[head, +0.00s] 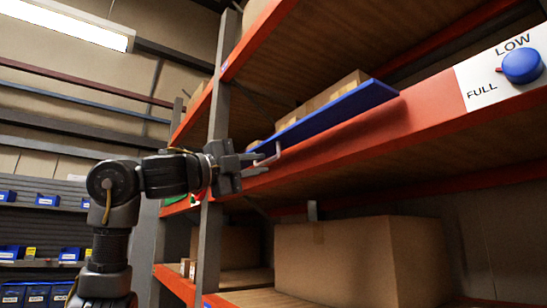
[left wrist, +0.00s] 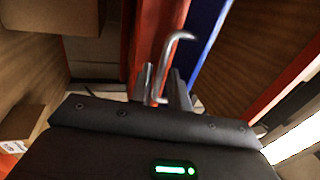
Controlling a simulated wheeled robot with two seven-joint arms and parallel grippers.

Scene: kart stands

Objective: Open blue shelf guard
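The blue shelf guard (head: 340,112) is a long flat panel along the front of the upper shelf, slanting in the head view. Its blue face also shows at the top of the left wrist view (left wrist: 209,45). A thin grey bent handle (head: 277,152) is at its near left end. My left gripper (head: 262,161) is at this handle. In the left wrist view the handle (left wrist: 167,58) runs up between two close-set fingers (left wrist: 161,88), which look shut on it. My right gripper is not in view.
An orange shelf beam (head: 420,112) runs below the guard, with a blue knob (head: 522,66) on a LOW/FULL plate at right. A large carton (head: 345,260) sits on the lower shelf. A grey upright post (head: 210,240) stands close to my left arm.

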